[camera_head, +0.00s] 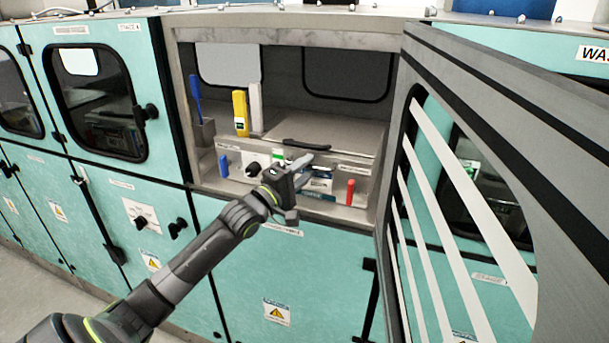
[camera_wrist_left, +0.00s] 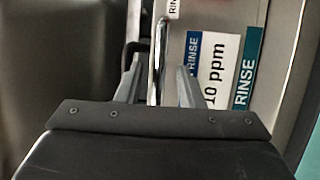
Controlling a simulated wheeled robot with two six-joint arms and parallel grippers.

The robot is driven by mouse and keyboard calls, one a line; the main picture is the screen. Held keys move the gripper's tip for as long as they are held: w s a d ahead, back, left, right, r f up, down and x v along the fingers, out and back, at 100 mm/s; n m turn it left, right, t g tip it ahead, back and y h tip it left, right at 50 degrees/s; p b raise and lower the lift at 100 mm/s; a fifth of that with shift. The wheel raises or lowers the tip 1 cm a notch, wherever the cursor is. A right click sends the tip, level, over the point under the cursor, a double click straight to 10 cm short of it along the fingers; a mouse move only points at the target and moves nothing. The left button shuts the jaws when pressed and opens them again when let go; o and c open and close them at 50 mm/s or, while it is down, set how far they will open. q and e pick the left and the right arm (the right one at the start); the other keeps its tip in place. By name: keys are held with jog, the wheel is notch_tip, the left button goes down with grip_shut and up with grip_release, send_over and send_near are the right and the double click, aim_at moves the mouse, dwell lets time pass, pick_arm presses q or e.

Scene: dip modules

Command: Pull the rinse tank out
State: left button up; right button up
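The rinse tank (camera_head: 340,135) is a grey box inside the open bay, with a pale lid, a dark lid handle (camera_head: 306,145) and labels low on its front. In the left wrist view, labels (camera_wrist_left: 215,68) reading RINSE and 10 ppm lie on its front face. My left gripper (camera_head: 304,168) is at the tank's front. In the left wrist view my left gripper (camera_wrist_left: 158,75) is open, with a thin metal bar handle (camera_wrist_left: 159,50) between its fingers and gaps on both sides. Whether the bar extends deeper is hidden. My right gripper is not in view.
The bay's door (camera_head: 490,110) stands open on the right, close to the tank. A blue-handled tool (camera_head: 195,92) and a yellow bottle (camera_head: 240,112) stand left of the lid. A red bottle (camera_head: 350,192) and a blue one (camera_head: 223,166) are in front. Teal cabinets (camera_head: 105,90) line the left.

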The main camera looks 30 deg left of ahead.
pick_arm(q)
jog(key=shift+c, duration=0.4)
grip_shut()
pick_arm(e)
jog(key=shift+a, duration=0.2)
